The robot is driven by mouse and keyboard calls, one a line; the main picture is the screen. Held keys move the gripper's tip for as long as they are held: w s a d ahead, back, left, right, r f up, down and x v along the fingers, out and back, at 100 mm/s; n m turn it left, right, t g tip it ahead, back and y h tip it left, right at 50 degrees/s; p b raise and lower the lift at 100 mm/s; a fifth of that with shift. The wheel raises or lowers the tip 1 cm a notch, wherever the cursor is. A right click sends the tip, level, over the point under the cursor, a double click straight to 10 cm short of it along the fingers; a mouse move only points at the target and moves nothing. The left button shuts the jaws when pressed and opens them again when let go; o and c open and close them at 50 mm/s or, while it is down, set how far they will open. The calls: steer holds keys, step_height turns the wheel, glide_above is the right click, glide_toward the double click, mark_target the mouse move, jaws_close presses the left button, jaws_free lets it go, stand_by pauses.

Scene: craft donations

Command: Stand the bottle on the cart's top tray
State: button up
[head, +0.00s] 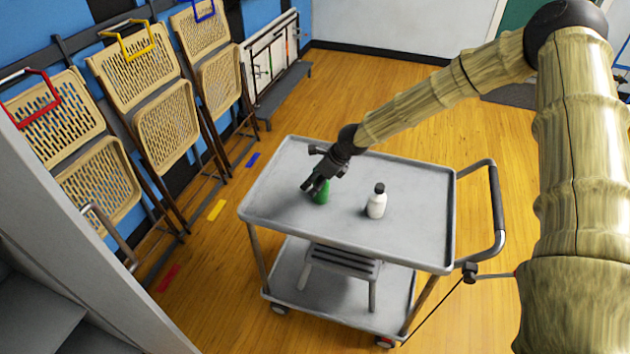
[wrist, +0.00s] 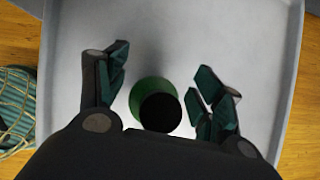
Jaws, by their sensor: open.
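A green bottle (head: 321,195) with a dark cap stands upright on the cart's grey top tray (head: 420,240). A white bottle (head: 376,204) with a black cap stands upright to its right on the same tray. My gripper (head: 314,188) is directly above and around the upper part of the green bottle and hides some of it. In the wrist view, the green bottle (wrist: 138,92) shows from above between the open fingers of my gripper (wrist: 160,95), with a gap on each side.
A small grey step stool (head: 345,262) sits on the cart's lower shelf. The cart's push handle (head: 497,210) is at the right. Folded chairs (head: 165,120) hang along the left wall. The tray is otherwise clear.

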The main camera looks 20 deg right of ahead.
steer(key=b+v, duration=0.1)
steer(key=v, duration=1)
steer(key=shift+d+r+b, duration=0.2)
steer(key=shift+r+b, duration=0.05)
steer(key=shift+b, duration=0.15)
steer(key=shift+s, duration=0.1)
